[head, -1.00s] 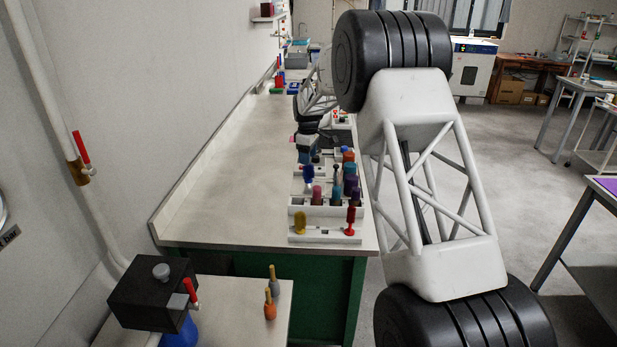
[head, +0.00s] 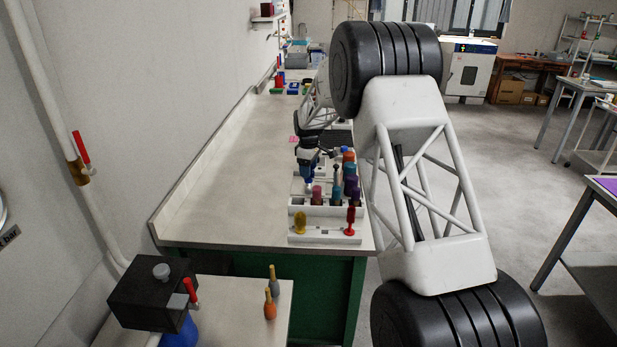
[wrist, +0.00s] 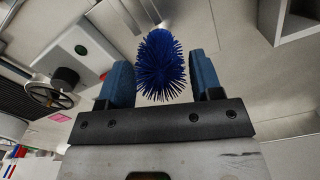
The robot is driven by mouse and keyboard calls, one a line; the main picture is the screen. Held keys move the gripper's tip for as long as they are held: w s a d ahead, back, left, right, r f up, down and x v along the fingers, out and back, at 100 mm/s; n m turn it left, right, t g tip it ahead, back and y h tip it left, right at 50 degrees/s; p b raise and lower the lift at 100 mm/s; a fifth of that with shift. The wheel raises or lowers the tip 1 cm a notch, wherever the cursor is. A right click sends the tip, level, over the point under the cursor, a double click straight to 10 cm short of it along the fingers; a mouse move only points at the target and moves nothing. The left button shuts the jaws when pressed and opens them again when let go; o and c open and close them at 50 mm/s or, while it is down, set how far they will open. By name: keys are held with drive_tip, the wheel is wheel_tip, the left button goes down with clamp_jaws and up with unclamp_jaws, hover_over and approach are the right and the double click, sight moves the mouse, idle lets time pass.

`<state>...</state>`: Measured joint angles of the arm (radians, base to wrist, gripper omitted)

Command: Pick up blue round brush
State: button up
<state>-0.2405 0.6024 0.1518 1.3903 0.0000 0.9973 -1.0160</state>
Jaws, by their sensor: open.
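The blue round brush (wrist: 160,66) has dense dark-blue bristles and shows in the wrist view between the two blue fingers of my gripper (wrist: 163,80). A gap shows on each side of the bristles, so the fingers are open around it and not closed on it. In the head view my gripper (head: 307,165) points down over the rack (head: 328,237) on the bench. The brush (head: 309,186) shows there as a small blue patch just below the fingers. Its lower part is hard to make out.
The white rack also holds a yellow piece (head: 300,222), a red piece (head: 350,220), a purple piece (head: 351,186) and several other coloured tools close to my gripper's right. The bench top (head: 230,190) to the left is clear. A wall runs along its left edge.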

drive_tip(key=shift+f, duration=1.05)
drive_tip(key=shift+c, duration=0.2)
drive_tip(key=c, duration=1)
